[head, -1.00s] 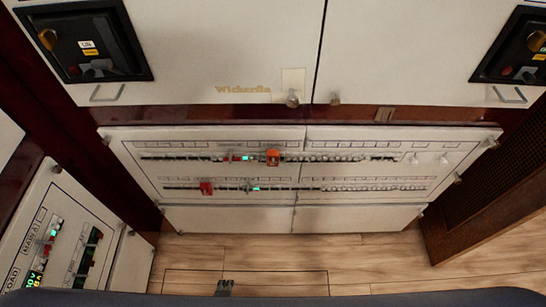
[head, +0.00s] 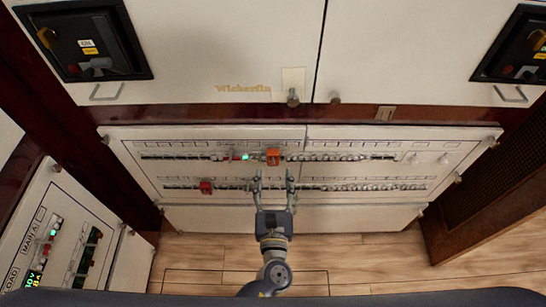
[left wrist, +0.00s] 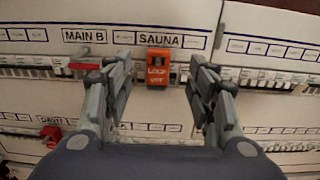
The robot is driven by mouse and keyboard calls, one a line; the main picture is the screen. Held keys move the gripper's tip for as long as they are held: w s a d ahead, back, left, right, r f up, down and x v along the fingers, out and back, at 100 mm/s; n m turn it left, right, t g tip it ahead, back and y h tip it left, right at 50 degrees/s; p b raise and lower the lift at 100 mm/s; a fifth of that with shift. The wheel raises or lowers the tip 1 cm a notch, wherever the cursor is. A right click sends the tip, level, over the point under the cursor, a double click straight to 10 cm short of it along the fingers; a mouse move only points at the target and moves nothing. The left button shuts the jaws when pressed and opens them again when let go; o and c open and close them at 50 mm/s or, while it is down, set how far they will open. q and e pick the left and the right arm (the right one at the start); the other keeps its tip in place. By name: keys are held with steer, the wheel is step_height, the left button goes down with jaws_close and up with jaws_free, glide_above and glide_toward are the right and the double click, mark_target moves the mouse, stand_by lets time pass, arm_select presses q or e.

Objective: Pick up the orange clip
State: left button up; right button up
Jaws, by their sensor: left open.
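The orange clip (head: 273,156) sits on the upper breaker row of the white panel, near the middle. In the left wrist view the orange clip (left wrist: 158,68) reads "LOCK OFF" and sits under the "SAUNA" label. My left gripper (head: 275,176) is open and empty, reaching toward the panel, with its fingertips just below the clip in the head view. In the left wrist view my left gripper (left wrist: 160,85) has one finger on each side of the clip, with gaps showing on both sides. My right gripper is not in view.
A red clip (head: 206,187) is on the lower breaker row to the left; it also shows in the left wrist view (left wrist: 50,133). A red breaker part (left wrist: 84,66) lies left of my left finger. Wooden floor (head: 370,260) lies below the panel.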

mark_target(273, 158)
arm_select(q)
steer(key=w, duration=0.7)
steer(key=shift+w+b, duration=0.35)
steer(key=shift+a, duration=0.1)
steer(key=c, duration=1.1)
